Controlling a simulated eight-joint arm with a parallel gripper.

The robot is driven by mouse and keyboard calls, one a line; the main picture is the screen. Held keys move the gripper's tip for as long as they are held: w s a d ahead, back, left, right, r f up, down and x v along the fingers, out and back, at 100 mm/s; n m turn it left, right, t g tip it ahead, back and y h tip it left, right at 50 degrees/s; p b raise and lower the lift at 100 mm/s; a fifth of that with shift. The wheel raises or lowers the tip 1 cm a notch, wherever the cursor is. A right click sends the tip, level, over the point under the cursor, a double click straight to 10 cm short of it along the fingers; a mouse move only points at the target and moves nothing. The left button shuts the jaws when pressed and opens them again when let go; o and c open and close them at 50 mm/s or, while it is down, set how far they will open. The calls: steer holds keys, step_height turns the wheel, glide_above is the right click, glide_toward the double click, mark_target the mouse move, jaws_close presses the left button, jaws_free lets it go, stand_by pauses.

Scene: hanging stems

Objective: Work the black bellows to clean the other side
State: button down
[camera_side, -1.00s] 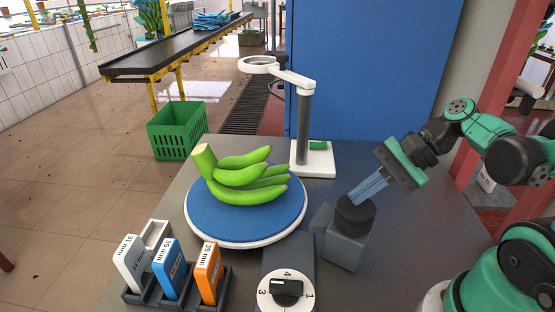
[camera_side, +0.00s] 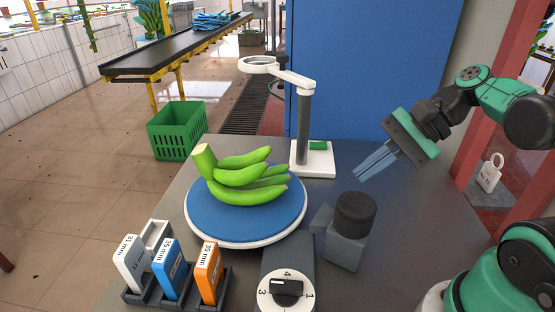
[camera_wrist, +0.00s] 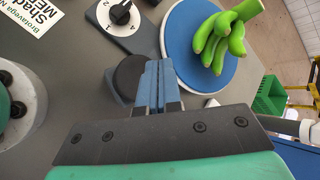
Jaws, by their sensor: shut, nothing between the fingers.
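The black bellows (camera_side: 355,212) sits on top of a grey block with a nozzle at the left, facing the turntable. In the wrist view the bellows (camera_wrist: 129,78) shows as a dark disc just left of my fingers. A hand of green bananas (camera_side: 245,178) lies on the round blue turntable (camera_side: 222,222), its cut stem end pointing up and left; the bananas also show in the wrist view (camera_wrist: 218,45). My gripper (camera_side: 362,176) is above the bellows, apart from it, with blue fingers pointing down and left. It is shut and empty.
A numbered dial (camera_side: 286,289) stands in front of the turntable. A magnifier on a white stand (camera_side: 305,125) rises behind it. A rack with white, blue and orange gauges (camera_side: 208,273) is at front left. A green crate (camera_side: 177,131) stands on the floor beyond.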

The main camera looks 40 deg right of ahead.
steer(key=shift+r, duration=1.15)
steer(key=shift+f, duration=0.1)
steer(key=f+n+h, duration=0.1)
steer(key=n, duration=0.1)
steer(key=w+f+n+h, duration=0.1)
steer(key=n, duration=0.1)
steer(key=f+n+h, duration=0.2)
steer(key=shift+w+f+n+g, duration=0.1)
steer(key=shift+w+n+g, duration=0.2)
steer(key=shift+n, duration=0.1)
steer(key=n+h, duration=0.1)
steer(key=w+n+t, duration=0.1)
steer(key=n, duration=0.1)
steer(key=f+n+h, duration=0.1)
steer(key=n, duration=0.1)
steer(key=shift+w+d+h, duration=0.1)
steer(key=shift+w+h, duration=0.2)
steer(key=shift+w, duration=0.1)
steer(key=n, duration=0.1)
steer(key=w+n+t, duration=0.1)
steer(key=n+h, duration=0.1)
steer(key=shift+w+r+n+t, duration=0.2)
steer(key=shift+r+n+t, duration=0.1)
steer(key=shift+n, duration=0.1)
